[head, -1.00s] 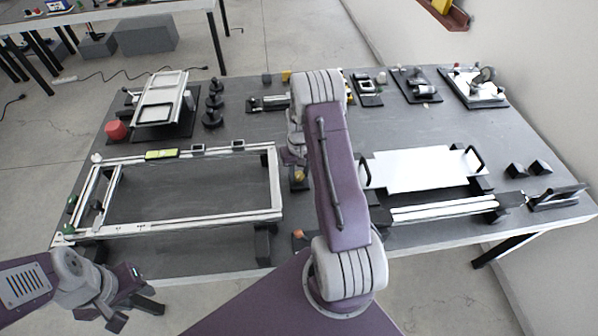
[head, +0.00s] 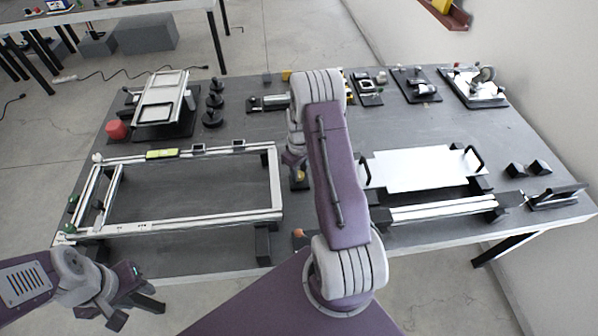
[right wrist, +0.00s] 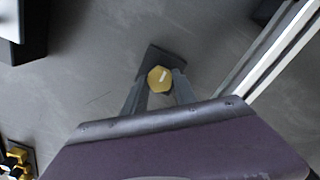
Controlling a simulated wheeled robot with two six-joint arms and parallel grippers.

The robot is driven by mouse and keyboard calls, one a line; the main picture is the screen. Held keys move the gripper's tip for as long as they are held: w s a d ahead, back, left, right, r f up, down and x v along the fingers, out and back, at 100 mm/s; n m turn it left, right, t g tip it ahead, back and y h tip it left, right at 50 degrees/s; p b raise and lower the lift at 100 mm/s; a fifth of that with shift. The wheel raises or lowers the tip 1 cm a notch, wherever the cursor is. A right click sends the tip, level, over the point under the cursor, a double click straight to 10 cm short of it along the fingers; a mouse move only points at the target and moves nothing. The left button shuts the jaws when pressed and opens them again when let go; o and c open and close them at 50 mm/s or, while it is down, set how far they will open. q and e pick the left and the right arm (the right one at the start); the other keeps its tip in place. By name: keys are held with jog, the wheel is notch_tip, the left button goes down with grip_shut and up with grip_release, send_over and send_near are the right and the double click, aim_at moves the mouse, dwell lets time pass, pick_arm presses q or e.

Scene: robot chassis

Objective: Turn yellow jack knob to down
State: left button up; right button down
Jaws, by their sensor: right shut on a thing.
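The yellow jack knob (right wrist: 160,79) is a hexagonal yellow head with a pale mark on top, seen in the right wrist view above a dark base. My right gripper (right wrist: 158,88) is shut on it, with one finger on each side. In the head view the knob (head: 300,175) is a small yellow spot, mostly hidden by my right gripper (head: 296,163) and arm. My left gripper (head: 136,308) is open and empty in front of the table's left front edge.
A pale rectangular frame (head: 200,220) stands left of the knob. A white plate with black handles (head: 420,170) lies to the right. A small orange ball (head: 298,232) is near the front edge. Bare tabletop surrounds the knob's base.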

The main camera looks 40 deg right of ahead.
aim_at(299, 174)
dwell(0.3)
jog(key=c, duration=1)
grip_release()
jog(key=shift+r, duration=0.15)
notch_tip(299, 174, up, 9)
jog(key=shift+b, duration=0.35)
